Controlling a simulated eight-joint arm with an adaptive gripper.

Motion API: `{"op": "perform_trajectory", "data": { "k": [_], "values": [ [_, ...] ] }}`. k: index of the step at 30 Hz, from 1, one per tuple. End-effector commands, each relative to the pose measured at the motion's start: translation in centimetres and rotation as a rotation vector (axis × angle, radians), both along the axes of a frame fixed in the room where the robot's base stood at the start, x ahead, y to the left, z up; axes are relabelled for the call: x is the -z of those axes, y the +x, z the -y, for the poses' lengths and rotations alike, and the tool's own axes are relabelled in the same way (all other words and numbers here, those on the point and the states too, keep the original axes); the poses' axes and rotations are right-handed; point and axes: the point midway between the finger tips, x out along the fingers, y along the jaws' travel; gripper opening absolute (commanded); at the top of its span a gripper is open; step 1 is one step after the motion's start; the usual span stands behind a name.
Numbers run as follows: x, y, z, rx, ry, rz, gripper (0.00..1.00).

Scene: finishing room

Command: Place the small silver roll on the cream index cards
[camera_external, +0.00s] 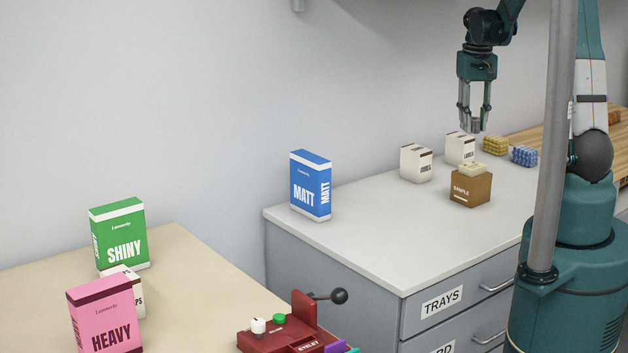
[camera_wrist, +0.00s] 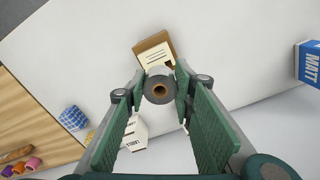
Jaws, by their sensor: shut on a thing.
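The small silver roll (camera_wrist: 160,86) is gripped between the two fingertips of my gripper (camera_wrist: 160,92), its dark hole facing the wrist camera. In the external view, my gripper (camera_external: 473,122) points down with the roll (camera_external: 471,126) between its fingertips, in the air above the worktop. The cream index cards (camera_wrist: 155,55) lie on top of a brown SAMPLE box (camera_external: 470,190); they also show in the external view (camera_external: 472,169). In the wrist view the roll overlaps the near edge of the cards and hides part of them. The roll and cards are apart.
White cartons (camera_external: 416,163) and (camera_external: 460,148) stand beside the SAMPLE box. A blue MATT box (camera_external: 311,185) stands at the left. The worktop (camera_external: 375,215) between is clear.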

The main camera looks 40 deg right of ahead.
Motion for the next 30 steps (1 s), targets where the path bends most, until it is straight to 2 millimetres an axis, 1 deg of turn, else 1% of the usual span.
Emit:
{"op": "perform_trajectory", "data": {
  "k": [1,5,17,23,30],
  "values": [
    [0.0,-0.1,0.3,0.007,0.000,0.000,0.13],
    [0.1,-0.2,0.7,0.013,0.000,0.000,0.13],
    [0.3,-0.2,0.7,0.014,0.000,0.000,0.13],
    [1.8,-0.1,0.7,0.014,0.000,0.000,0.13],
    [4.6,-0.1,0.7,0.014,0.000,0.000,0.13]
  ]
}}
